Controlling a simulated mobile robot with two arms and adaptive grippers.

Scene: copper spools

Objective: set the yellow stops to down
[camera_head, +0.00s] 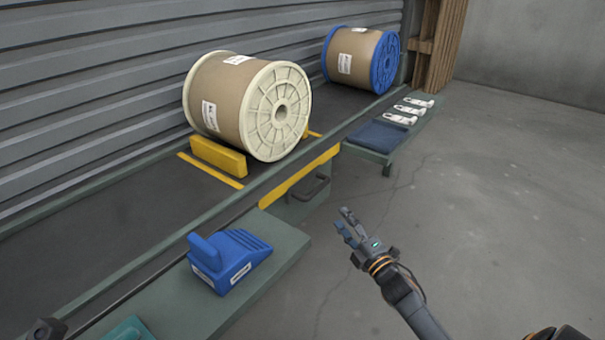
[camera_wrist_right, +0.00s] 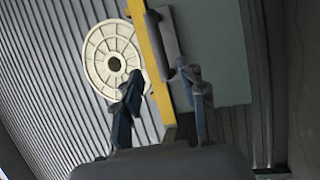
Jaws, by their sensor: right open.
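A raised yellow stop block (camera_head: 218,156) stands on the rack beside the cream-rimmed spool (camera_head: 240,105), on its near left side. A little yellow (camera_head: 313,134) shows at the spool's far side, mostly hidden by it. A dark grey handle (camera_head: 309,188) sits on the rack's front below a yellow edge strip (camera_head: 300,175). My right gripper (camera_head: 345,225) is open and empty, in front and to the right of the handle, apart from it. In the right wrist view its fingers (camera_wrist_right: 165,100) frame the yellow strip (camera_wrist_right: 148,50) and handle (camera_wrist_right: 167,38).
A blue wedge chock (camera_head: 228,262) sits on the green near shelf (camera_head: 275,262). A blue-rimmed spool (camera_head: 360,58) stands farther along the rack. A side shelf holds a dark blue pad (camera_head: 378,136) and several white items (camera_head: 400,118). The floor at right is clear.

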